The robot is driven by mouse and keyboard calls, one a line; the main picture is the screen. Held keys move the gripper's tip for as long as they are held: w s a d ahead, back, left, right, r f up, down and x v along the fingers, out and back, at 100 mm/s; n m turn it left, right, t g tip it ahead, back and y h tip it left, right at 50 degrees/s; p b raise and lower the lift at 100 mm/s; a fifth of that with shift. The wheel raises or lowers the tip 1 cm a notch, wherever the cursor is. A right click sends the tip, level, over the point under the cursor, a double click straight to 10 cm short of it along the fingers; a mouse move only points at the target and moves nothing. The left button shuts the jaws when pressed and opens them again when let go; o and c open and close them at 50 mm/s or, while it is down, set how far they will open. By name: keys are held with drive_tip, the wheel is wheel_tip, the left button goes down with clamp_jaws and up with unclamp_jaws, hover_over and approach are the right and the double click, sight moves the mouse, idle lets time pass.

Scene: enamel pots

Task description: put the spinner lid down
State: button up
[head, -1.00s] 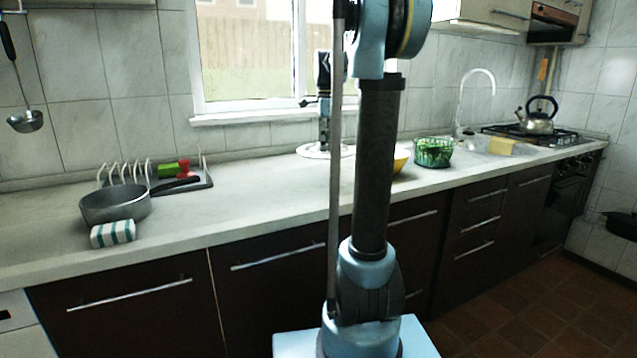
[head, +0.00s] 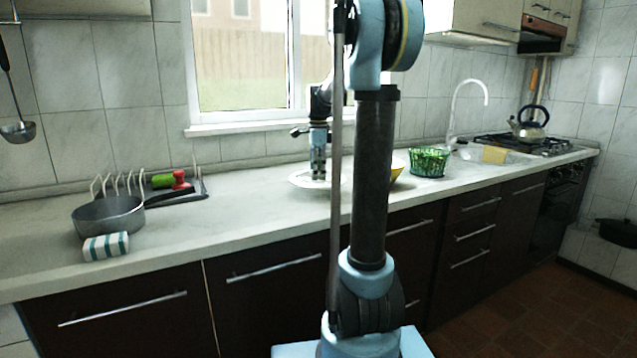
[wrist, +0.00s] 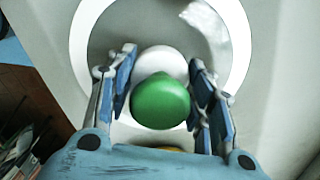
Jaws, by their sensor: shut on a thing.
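The spinner lid (head: 300,181) is a wide, pale disc close above or on the counter, below my gripper (head: 318,178). In the wrist view the lid (wrist: 160,102) shows a green knob, a white hub and a white outer ring around a greyer disc. My gripper (wrist: 163,62) is shut on the lid, its fingers on either side of the knob and hub. The lid looks about level. I cannot tell whether its underside touches the counter.
The counter (head: 240,207) is clear left of the lid. A yellow bowl (head: 397,170), partly hidden by my arm, and a green basket-like bowl (head: 429,162) stand to the right. A saucepan (head: 105,214), striped cloth roll (head: 106,246) and rack (head: 203,186) stand farther left.

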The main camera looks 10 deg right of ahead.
sight(318, 171)
drive_tip(key=shift+f, duration=1.75)
drive_tip(key=o, duration=1.3)
drive_tip(key=shift+f, duration=0.1)
drive_tip(key=shift+c, duration=0.2)
wheel_tip(318, 171, up, 12)
drive_tip(key=shift+r, duration=0.1)
